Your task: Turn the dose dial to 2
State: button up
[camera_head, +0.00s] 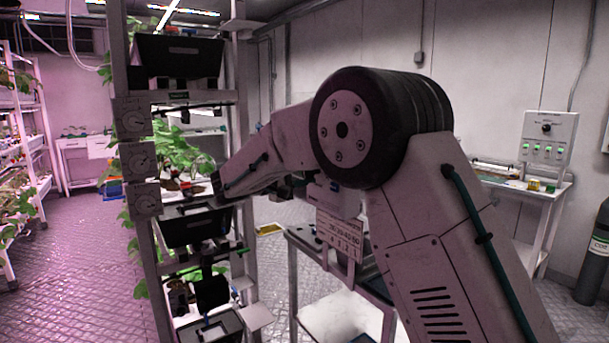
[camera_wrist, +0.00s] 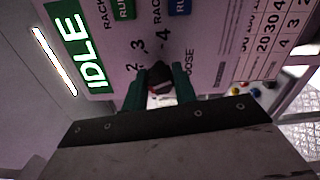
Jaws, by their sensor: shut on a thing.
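In the wrist view, my gripper (camera_wrist: 158,82) has its two dark green fingers on either side of the dark dose dial (camera_wrist: 158,70), shut on it. The dial sits on a pale control panel (camera_wrist: 205,55) with the numbers 2, 3 and 4 and part of the word DOSE printed around it. Which number the dial points to cannot be told; the fingers cover part of it. In the head view, part of the panel (camera_head: 338,240) with its printed chart shows below my arm, while my fingers and the dial are hidden.
The panel also bears a green IDLE sign (camera_wrist: 78,45) and a RUN label (camera_wrist: 123,8). A berry rack (camera_head: 140,240) with plants and small gauges stands at the left. A side table (camera_head: 510,185) and a wall box (camera_head: 548,138) are at the right.

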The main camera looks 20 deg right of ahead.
jog(key=shift+f+m, duration=0.15)
jog(key=shift+m, duration=1.85)
jog(key=o, duration=1)
jog(key=shift+c, duration=0.2)
jog(key=v, duration=0.8)
